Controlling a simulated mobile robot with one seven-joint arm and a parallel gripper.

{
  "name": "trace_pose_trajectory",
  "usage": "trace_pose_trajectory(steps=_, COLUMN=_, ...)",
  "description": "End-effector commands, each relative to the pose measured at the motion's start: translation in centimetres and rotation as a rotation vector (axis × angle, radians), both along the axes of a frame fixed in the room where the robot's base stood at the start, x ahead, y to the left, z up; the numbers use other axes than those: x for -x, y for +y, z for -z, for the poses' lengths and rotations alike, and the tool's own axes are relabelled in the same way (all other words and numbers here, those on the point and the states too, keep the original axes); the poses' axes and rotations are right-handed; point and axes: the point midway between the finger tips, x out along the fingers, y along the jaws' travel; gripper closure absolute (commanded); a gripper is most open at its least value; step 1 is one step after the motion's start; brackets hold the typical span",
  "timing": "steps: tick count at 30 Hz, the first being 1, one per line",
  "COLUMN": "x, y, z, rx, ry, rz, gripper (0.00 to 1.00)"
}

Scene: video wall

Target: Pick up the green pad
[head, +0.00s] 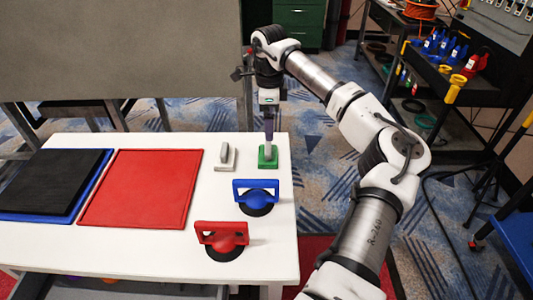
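The green pad (262,163) lies on the white table near its far right corner, with a pale grey upright handle on top. My gripper (269,141) points straight down directly over it, its fingertips at or just above the handle. The gripper is seen edge-on and small, so I cannot tell whether its fingers are open or shut, or touching the handle. The pad looks flat on the table.
Left of the green pad stands a similar grey pad (225,162). In front are a blue suction lifter (256,190) and a red suction lifter (222,236). A red panel (140,190) and stacked black panel (52,180) lie left. A tool cart (470,85) stands right.

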Motion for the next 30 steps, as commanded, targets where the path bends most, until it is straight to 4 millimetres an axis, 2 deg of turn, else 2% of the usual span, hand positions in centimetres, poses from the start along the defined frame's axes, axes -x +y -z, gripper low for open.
trace_pose_trajectory(steps=3, x=0.1, y=0.1, z=2.6, rx=-0.004, ry=0.005, rz=-0.001, gripper=0.0)
trace_pose_trajectory(steps=9, x=0.1, y=0.2, z=5.8, rx=-0.006, ry=0.003, rz=-0.002, gripper=0.0)
trace_pose_trajectory(steps=17, x=0.0, y=0.2, z=7.7, rx=-0.007, ry=0.003, rz=-0.002, gripper=0.0)
trace_pose_trajectory(steps=24, x=-0.1, y=0.3, z=11.1, rx=-0.007, ry=0.002, rz=-0.003, gripper=0.0)
trace_pose_trajectory(steps=30, x=-0.1, y=0.2, z=12.0, rx=-0.006, ry=-0.001, rz=-0.003, gripper=0.0)
